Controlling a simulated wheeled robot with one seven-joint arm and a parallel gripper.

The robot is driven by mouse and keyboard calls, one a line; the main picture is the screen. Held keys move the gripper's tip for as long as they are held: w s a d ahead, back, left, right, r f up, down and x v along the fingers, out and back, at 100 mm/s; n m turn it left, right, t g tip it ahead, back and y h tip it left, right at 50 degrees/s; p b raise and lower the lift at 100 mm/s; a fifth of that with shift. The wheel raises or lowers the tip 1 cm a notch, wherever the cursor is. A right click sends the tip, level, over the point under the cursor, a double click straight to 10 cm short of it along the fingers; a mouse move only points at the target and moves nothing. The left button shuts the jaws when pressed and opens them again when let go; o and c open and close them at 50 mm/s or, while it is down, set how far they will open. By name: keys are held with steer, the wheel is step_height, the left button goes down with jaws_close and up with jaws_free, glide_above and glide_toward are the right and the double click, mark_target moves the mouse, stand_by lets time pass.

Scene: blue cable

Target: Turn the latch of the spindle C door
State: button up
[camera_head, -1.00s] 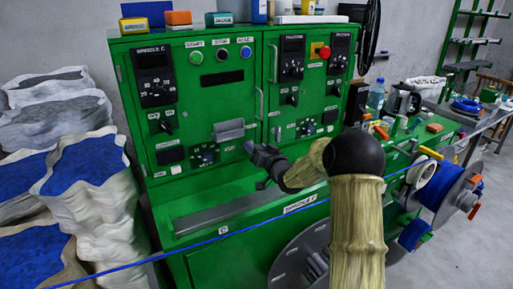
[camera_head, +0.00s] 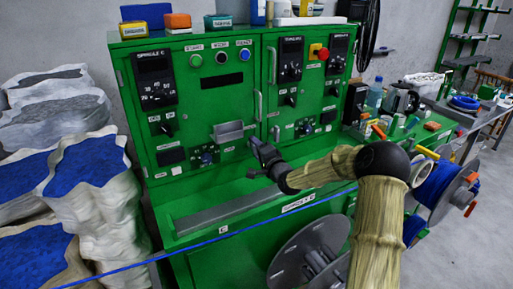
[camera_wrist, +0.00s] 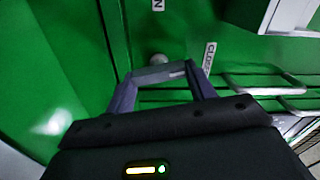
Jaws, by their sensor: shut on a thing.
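The spindle C door (camera_head: 205,110) is the left green door of the cabinet, with a black dial panel (camera_head: 154,80) at its upper left. It looks closed. My gripper (camera_head: 256,143) is at the lower right edge of this door and hides the latch in the head view. In the wrist view, my gripper's fingers (camera_wrist: 160,78) are shut on the grey latch (camera_wrist: 155,73), a short bar lying across between the fingertips. A round pivot (camera_wrist: 157,59) shows just beyond it. A white label, seemingly "CLOSED" (camera_wrist: 209,57), is to its right.
A vertical handle (camera_head: 258,105) is on the door's right edge, above my gripper. A grey box-like part (camera_head: 228,131) juts out left of my gripper. A blue cable (camera_head: 215,241) runs across the front. A reel (camera_head: 312,255) sits below my arm.

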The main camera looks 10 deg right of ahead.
steer(key=shift+f+m, duration=0.1)
steer(key=shift+m, duration=1.1)
steer(key=o, duration=1)
steer(key=shift+d, duration=0.1)
steer(key=b+v, duration=0.2)
steer(key=v, duration=1.5)
steer(key=shift+s, duration=0.2)
